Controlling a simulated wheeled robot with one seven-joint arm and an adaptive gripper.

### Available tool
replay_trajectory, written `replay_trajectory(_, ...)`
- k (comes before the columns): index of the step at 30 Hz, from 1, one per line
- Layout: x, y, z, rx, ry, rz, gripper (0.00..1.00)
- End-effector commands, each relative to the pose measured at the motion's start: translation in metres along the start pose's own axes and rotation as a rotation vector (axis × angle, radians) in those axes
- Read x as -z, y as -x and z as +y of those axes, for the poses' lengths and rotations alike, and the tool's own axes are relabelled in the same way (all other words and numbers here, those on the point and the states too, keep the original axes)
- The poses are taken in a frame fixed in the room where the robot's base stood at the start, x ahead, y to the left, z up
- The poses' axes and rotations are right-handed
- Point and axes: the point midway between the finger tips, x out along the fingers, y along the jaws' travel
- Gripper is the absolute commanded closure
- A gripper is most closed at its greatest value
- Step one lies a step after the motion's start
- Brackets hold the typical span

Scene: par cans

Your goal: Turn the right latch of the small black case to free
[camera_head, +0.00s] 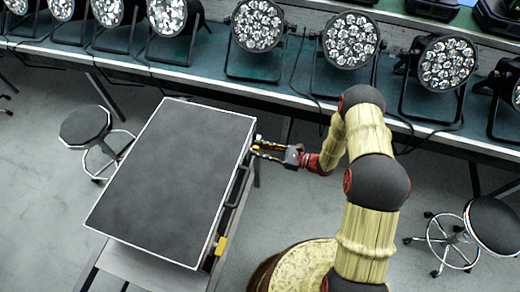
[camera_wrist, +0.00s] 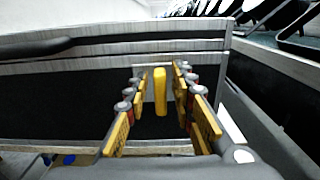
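The small black case (camera_head: 175,175) lies flat with pale metal edges; its front side fills the wrist view (camera_wrist: 60,105). The right latch (camera_wrist: 160,92) is a yellow bar, upright in the wrist view, near the right end of that side. My gripper (camera_head: 270,149) is at the case's far right corner, pointing at the front side. Its yellow-padded fingers are open, one on each side of the latch. I see gaps between the pads and the latch. In the head view the fingers largely hide this latch. The other yellow latch (camera_head: 221,246) is at the near end.
A dark handle (camera_head: 237,187) sits on the case front between the latches. The case rests on a grey stand (camera_head: 150,262). Par cans (camera_head: 257,25) line the long table (camera_head: 220,88) behind. Stools stand at left (camera_head: 85,125) and right (camera_head: 495,222).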

Motion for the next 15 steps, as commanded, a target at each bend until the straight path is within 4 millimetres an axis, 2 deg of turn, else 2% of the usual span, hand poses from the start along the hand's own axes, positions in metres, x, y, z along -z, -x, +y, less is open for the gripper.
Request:
replay_trajectory(12,0.0001,0.0002,0.0001,0.000,0.000,0.000,1.00)
replay_trajectory(15,0.0002,0.0002,0.0001,0.000,0.000,0.000,1.00)
